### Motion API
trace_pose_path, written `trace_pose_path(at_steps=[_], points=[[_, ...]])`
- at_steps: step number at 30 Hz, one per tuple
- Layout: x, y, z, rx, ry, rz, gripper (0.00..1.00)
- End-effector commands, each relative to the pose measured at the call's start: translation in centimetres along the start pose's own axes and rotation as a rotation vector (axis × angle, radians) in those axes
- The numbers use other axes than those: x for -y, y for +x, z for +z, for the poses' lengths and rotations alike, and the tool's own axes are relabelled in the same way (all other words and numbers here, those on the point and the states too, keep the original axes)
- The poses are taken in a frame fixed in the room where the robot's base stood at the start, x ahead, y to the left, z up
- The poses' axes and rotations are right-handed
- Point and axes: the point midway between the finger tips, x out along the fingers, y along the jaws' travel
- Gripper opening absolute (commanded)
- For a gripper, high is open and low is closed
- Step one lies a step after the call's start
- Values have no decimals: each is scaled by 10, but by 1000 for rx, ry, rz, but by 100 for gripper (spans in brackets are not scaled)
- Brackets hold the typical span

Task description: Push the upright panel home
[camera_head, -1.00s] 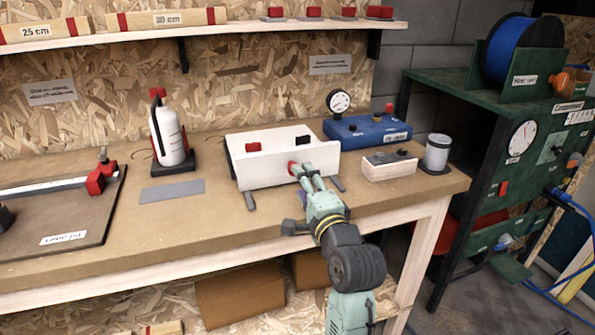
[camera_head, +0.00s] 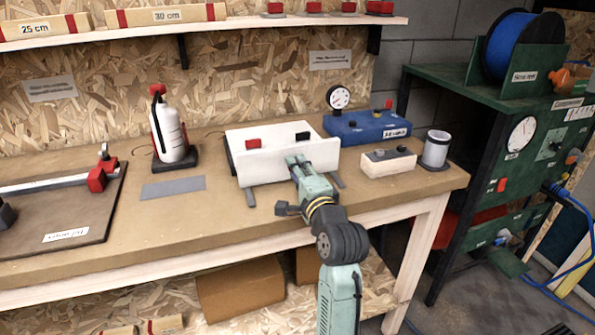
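A white box-like unit (camera_head: 238,137) stands on the bench. Its white upright panel (camera_head: 262,168) faces me. A red block (camera_head: 253,144) and a black block (camera_head: 302,137) show behind the panel's top edge. My gripper (camera_head: 294,160) is at the front face of the panel, right of its middle, near the top edge. Its fingers look close together with nothing between them. They seem to touch the panel, but a small gap cannot be ruled out. The gripper and wrist hide part of the panel's lower right.
A white bottle (camera_head: 172,138) stands left, behind a grey plate (camera_head: 172,188). A blue gauge box (camera_head: 365,128), a small white box (camera_head: 388,163) and a grey can (camera_head: 436,150) stand right.

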Motion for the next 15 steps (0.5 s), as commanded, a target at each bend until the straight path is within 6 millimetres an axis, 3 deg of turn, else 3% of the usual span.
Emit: trace_pose_path(at_steps=[10, 15], points=[[0, 0, 0, 0, 0, 0, 1], [0, 0, 0, 0, 0, -1, 0]])
